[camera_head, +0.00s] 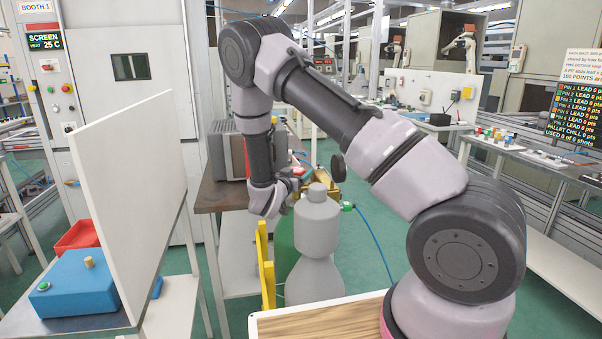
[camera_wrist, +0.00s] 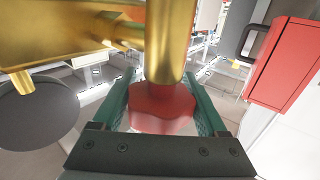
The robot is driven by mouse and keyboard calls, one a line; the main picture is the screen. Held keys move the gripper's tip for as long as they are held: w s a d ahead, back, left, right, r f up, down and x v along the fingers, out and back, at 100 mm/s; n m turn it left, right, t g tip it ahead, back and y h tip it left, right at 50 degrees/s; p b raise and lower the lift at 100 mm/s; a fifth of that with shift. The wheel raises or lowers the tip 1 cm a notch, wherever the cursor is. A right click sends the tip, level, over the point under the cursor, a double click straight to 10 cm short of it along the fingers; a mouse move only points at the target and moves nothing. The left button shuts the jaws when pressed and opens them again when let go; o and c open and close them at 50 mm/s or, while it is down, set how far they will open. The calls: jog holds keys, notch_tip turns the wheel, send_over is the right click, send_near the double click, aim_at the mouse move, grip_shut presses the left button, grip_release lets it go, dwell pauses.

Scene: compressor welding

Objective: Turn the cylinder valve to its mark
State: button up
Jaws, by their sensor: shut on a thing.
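The cylinder valve's red knob (camera_wrist: 163,110) sits on a brass stem in the wrist view, with the brass valve body (camera_wrist: 60,28) above and to the left. My gripper (camera_wrist: 160,92) has its two green-faced fingers on both sides of the knob, shut on it. In the head view my gripper (camera_head: 288,180) reaches the small red knob (camera_head: 298,171) beside the brass valve (camera_head: 318,180). The green cylinder (camera_head: 285,250) stands below, largely hidden by a grey bottle-shaped cylinder (camera_head: 317,230). I cannot make out a mark on the valve.
A round dark gauge (camera_head: 338,167) sits by the valve; its disc (camera_wrist: 38,112) is left in the wrist view. A yellow rack (camera_head: 265,265) stands beside the cylinders. A red box (camera_wrist: 288,62) is right of the knob. A white panel (camera_head: 130,195) stands left.

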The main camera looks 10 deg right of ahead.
jog(key=shift+a+n+t+y, duration=0.1)
jog(key=shift+n+t+y, duration=0.35)
jog(key=shift+y, duration=0.25)
jog(key=o, duration=1.3)
jog(key=v, duration=1)
jog(key=shift+s+a, duration=0.2)
jog(key=shift+s, duration=0.15)
